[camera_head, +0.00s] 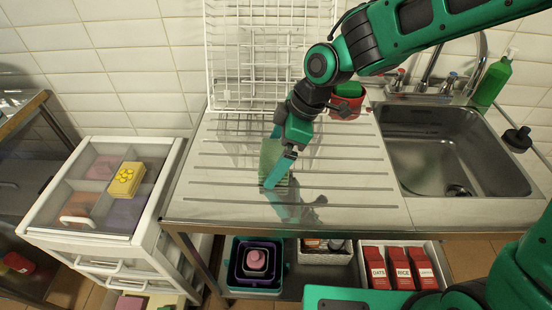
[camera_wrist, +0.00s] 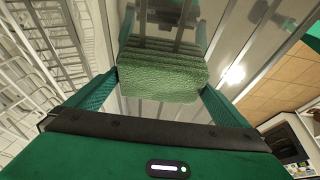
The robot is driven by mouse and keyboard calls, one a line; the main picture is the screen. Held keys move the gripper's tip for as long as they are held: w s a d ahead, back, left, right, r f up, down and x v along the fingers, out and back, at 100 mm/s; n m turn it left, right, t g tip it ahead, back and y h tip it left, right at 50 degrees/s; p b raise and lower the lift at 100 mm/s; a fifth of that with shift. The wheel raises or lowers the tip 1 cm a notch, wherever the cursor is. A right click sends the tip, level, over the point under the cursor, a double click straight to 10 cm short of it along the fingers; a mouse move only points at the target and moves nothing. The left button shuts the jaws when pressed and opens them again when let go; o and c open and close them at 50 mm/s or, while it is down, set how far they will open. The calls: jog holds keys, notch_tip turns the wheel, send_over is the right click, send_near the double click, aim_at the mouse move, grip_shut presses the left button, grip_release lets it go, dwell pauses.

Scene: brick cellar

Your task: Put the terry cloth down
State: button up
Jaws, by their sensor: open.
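The green, ribbed terry cloth (camera_head: 270,158) is on the grooved metal drainboard (camera_head: 215,190), left of the sink. It also shows in the wrist view (camera_wrist: 160,70), folded into a block. My gripper (camera_head: 278,172) is low over the drainboard at the cloth, its fingers pointing down. In the wrist view my gripper's fingers (camera_wrist: 162,95) are open, one on each side of the cloth. I cannot tell whether either finger still touches it. Part of the cloth is hidden behind my gripper in the head view.
A white wire rack (camera_head: 265,50) stands behind, against the tiles. A red pot (camera_head: 347,103) holds something green near the tap. The sink (camera_head: 450,150) is at the right. A drawer unit (camera_head: 158,200) with a yellow sponge (camera_head: 127,179) on top stands left. The drainboard's front is clear.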

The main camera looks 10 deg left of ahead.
jog(key=c, duration=0.6)
jog(key=shift+r, duration=0.1)
jog(key=shift+c, duration=0.2)
